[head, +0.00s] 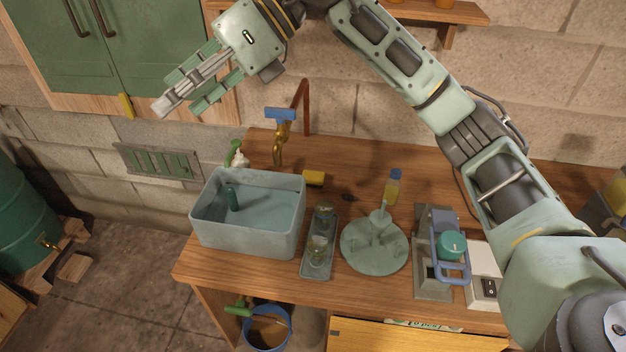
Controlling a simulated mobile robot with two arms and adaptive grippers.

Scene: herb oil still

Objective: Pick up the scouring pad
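A small yellow block (314,178), which looks like the scouring pad, lies on the wooden counter just right of the basin's back corner. Its surface is too small to make out clearly. My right gripper (162,107) is high at the upper left, its arm reaching across from the right. It is well above and left of the yellow block, in front of the wall below the green cabinet. My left gripper is out of view.
A grey water basin (250,236) stands at the counter's left, with a brass tap (279,150) behind. A tray with glass jars (318,266), a round grey stand (372,254), a yellow bottle with a blue cap (393,187) and a teal-knobbed device (452,244) crowd the counter.

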